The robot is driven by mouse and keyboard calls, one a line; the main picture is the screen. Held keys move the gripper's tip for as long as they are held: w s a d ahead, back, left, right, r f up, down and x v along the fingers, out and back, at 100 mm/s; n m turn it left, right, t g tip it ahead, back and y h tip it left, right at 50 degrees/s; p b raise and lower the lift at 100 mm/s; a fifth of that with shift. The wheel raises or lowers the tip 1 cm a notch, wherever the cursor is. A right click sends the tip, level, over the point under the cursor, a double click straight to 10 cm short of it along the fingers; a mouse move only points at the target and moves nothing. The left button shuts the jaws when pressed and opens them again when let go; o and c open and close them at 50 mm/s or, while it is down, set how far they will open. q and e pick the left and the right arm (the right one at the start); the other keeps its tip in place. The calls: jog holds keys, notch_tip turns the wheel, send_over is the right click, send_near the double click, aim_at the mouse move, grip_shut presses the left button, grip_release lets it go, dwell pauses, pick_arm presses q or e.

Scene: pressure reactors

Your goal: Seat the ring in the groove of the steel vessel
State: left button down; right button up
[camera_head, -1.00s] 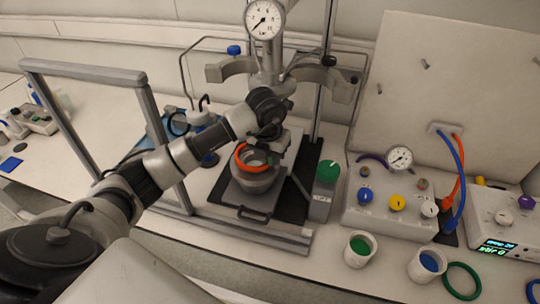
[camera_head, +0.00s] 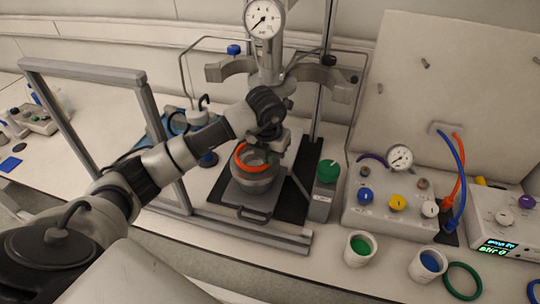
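The steel vessel (camera_head: 254,183) stands upright on a plate in the stand, under the gauge head. An orange-red ring (camera_head: 240,163) lies at the vessel's rim. It looks nearly level, but I cannot tell whether it sits in the groove or just above it. My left gripper (camera_head: 268,150) is right above the far side of the rim, pointing down at the ring. Its fingertips are too small and partly hidden to show whether they hold the ring. My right gripper is not in view.
The pressure gauge (camera_head: 264,19) and steel clamp arms (camera_head: 322,73) hang behind and above the vessel. A grey frame (camera_head: 160,130) stands at left. A green-knobbed box (camera_head: 321,190) is close on the right. Cups (camera_head: 359,249) and a green ring (camera_head: 462,281) lie at front right.

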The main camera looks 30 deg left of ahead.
pick_arm(q)
jog(key=shift+f+b, duration=0.25)
jog(key=shift+b, duration=0.05)
dwell(0.5)
jog(key=c, duration=1.2)
grip_release()
jog(key=shift+c, duration=0.2)
notch_tip(320, 180, up, 11)
jog(key=s+b, duration=0.1)
jog(key=b, duration=0.1)
jog(key=shift+s, duration=0.15)
jog(key=shift+f, duration=0.15)
